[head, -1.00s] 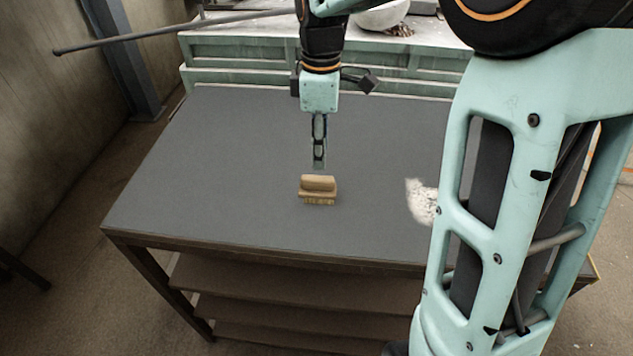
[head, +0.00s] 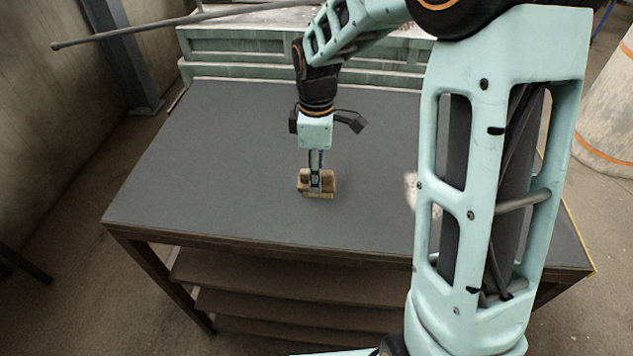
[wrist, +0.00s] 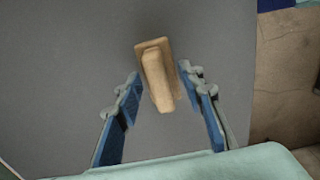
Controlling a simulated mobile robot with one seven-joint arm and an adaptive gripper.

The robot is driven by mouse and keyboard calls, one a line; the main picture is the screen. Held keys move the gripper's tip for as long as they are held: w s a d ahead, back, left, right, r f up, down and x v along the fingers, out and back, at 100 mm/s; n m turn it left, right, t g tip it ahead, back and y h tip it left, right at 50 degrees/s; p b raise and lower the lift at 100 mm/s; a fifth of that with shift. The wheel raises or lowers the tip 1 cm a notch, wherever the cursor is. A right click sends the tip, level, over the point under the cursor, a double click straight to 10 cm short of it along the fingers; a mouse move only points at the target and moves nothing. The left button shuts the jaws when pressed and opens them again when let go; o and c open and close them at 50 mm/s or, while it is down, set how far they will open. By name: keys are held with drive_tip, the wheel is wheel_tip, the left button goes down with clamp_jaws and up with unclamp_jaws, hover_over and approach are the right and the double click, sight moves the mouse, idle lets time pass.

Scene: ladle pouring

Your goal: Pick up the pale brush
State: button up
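The pale brush (head: 329,183) is a tan wooden block with a raised grip, on the dark grey table top near its front middle. My gripper (head: 315,188) is right over it in the head view and hides its middle. In the wrist view the brush (wrist: 158,77) lies between and slightly beyond the fingertips. My gripper (wrist: 160,88) is open there, with blue-padded fingers on either side of the brush and visible gaps to both. I cannot tell its exact height above the table.
The grey table (head: 210,160) is mostly bare around the brush. A white fluffy thing (head: 410,190) lies to the right, partly behind my arm. A green bench (head: 240,50) stands behind the table, with a long rod (head: 150,32) at upper left.

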clamp_jaws()
